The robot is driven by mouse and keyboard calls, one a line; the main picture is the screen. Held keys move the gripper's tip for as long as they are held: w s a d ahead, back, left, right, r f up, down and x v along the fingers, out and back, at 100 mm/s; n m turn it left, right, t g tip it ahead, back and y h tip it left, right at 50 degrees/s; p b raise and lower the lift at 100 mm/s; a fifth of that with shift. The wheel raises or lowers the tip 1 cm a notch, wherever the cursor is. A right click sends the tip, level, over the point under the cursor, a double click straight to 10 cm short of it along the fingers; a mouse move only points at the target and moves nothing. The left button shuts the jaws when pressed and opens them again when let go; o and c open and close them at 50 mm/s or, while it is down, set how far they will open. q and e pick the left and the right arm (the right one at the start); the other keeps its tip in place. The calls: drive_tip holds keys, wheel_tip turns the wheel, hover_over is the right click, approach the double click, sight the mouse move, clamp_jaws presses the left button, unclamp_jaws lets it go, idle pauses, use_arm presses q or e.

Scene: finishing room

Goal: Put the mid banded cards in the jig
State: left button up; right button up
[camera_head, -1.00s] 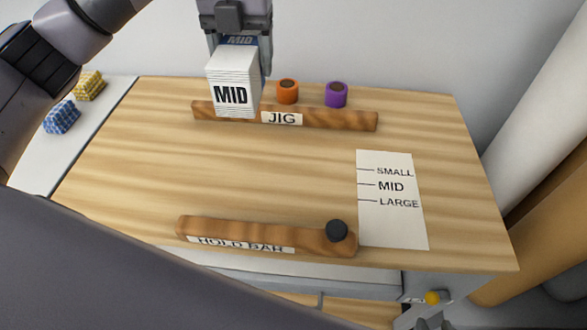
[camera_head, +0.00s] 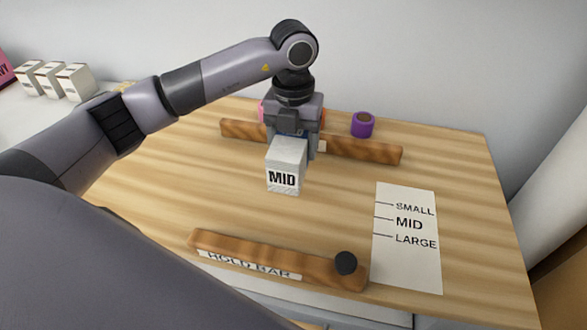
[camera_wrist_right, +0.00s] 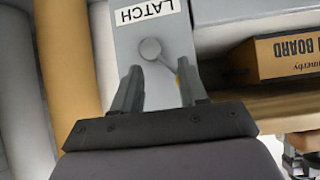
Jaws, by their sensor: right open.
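The mid banded cards (camera_head: 284,178), a white block marked MID, are gripped by my left gripper (camera_head: 291,143) in the head view. They are in front of the jig (camera_head: 365,150), a wooden bar across the back of the table; whether they touch the tabletop is unclear. The jig's label is mostly hidden behind the gripper. The hold bar (camera_head: 290,268), with a black knob (camera_head: 345,263), lies along the front edge. My right gripper (camera_wrist_right: 160,88) is open and empty in the right wrist view, in front of a grey plate labelled LATCH (camera_wrist_right: 147,13) with a round knob (camera_wrist_right: 150,49).
A white size sheet (camera_head: 407,268) marked SMALL, MID, LARGE lies at the right. A purple roll (camera_head: 362,125) stands behind the jig. White boxes (camera_head: 75,82) stand at the far left. A brown box (camera_wrist_right: 285,56) shows in the right wrist view. The tabletop between the bars is mostly clear.

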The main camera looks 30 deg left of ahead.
use_arm(q)
drive_tip(key=shift+f, duration=3.65)
drive_tip(key=shift+f, duration=0.1)
drive_tip(key=o, duration=1.3)
drive_tip(key=shift+f, duration=0.1)
wheel_tip(320, 180, up, 12)
drive_tip(key=shift+r+b, duration=0.2)
drive_tip(key=shift+b, duration=0.15)
